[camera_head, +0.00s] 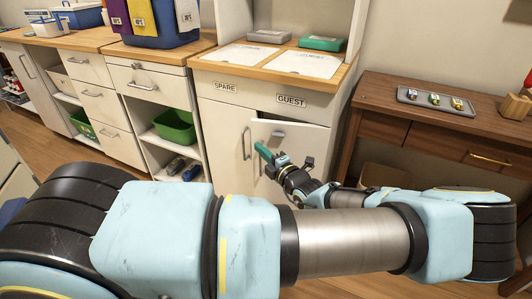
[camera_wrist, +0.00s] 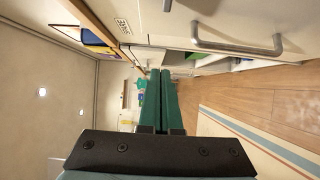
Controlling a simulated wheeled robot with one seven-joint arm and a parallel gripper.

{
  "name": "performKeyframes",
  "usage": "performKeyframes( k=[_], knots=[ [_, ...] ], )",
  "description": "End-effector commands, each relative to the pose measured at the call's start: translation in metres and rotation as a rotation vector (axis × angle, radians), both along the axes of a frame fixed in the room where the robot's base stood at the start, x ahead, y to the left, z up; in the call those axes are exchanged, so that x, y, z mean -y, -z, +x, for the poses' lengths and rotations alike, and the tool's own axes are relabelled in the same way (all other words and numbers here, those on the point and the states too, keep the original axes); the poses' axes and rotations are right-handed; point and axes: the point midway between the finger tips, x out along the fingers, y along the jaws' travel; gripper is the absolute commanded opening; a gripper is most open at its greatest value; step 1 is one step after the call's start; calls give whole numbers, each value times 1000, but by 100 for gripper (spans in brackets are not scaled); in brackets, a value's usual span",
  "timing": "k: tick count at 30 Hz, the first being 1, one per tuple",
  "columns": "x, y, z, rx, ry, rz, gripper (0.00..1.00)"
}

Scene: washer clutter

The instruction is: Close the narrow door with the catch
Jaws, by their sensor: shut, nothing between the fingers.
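The narrow door (camera_head: 300,139) under the GUEST label (camera_head: 291,100) in the head view looks ajar, with a dark gap along its top. A small grey piece (camera_head: 278,134), perhaps its catch, sits near the top. My gripper (camera_head: 260,147) is in front of this door's left part, with its green fingers together and empty. Whether it touches the door is unclear. The closed fingers also show in the wrist view (camera_wrist: 160,75), below a white front with a grey bar handle (camera_wrist: 238,42). My arm hides the lower part of the door.
The SPARE door (camera_head: 222,135) with a vertical handle (camera_head: 246,143) stands to the left. A wooden desk (camera_head: 430,128) with a tray (camera_head: 436,101) is at right. Open shelves with a green bin (camera_head: 175,128) are further left. Wrist view shows free floor (camera_wrist: 240,95) at right.

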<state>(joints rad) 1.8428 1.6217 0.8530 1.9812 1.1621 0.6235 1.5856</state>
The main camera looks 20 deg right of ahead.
Motion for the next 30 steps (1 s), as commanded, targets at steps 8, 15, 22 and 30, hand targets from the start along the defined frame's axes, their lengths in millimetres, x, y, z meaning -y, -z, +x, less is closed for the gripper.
performKeyframes(
  k=[8, 15, 22, 30],
  knots=[
    [-14, -1, 54, -2, 0, 0, 0],
    [2, 0, 78, -2, 1, -1, 0],
    [4, 1, 84, -2, 1, -1, 0],
    [5, 1, 86, -3, 0, -2, 0]
  ],
)
